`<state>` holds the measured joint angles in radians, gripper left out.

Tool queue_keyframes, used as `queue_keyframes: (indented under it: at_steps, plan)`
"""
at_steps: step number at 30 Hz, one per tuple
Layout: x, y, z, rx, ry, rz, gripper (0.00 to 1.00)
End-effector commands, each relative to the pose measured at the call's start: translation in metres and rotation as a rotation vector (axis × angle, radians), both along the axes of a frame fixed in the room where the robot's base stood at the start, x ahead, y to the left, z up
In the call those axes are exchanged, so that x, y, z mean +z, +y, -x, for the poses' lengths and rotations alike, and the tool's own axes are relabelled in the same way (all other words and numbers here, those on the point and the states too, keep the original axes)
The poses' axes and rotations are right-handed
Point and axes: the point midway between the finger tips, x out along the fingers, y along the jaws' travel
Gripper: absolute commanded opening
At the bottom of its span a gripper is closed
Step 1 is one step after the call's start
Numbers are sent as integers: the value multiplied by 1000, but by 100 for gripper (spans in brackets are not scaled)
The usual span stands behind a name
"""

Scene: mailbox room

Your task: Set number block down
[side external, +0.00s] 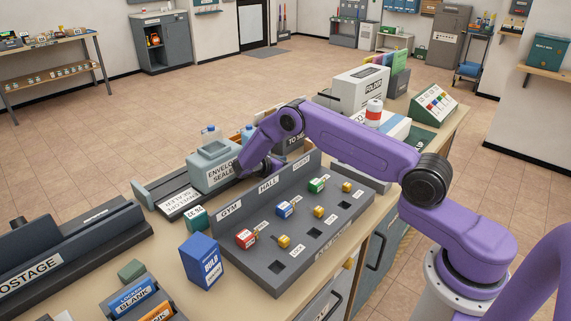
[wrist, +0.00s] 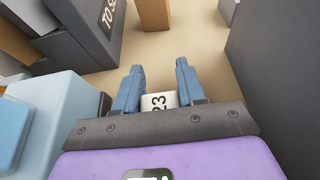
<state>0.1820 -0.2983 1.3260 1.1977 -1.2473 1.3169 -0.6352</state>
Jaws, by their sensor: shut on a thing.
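The number block (wrist: 158,101) is white with a dark "23" on it. In the wrist view it sits between the blue fingers of my gripper (wrist: 160,70), near their base, and my gripper is shut on it. In the side view my gripper is low behind the upright back panel of the grey GYM/HALL board (side external: 268,184), beside the envelope sealer (side external: 213,165). The fingertips and the block are hidden there. I cannot tell whether the block touches the bench top.
The board holds several coloured key-like pieces and square holes. A blue bulb box (side external: 202,262) stands at its left front. In the wrist view a dark panel (wrist: 283,85) rises close on the right and a dark "TO SE…" box (wrist: 85,25) stands upper left. Tan bench (wrist: 185,45) shows ahead.

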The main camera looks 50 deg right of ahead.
Motion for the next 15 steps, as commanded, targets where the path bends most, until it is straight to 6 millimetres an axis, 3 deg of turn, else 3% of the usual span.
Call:
queue_keyframes:
  at_steps: [6, 7, 9, 15]
  plan:
    - [-3, 0, 0, -1, 1, 0, 11]
    - [-3, 0, 0, -1, 1, 0, 43]
    - [-3, 0, 0, -1, 1, 0, 65]
    - [-3, 0, 0, -1, 1, 0, 65]
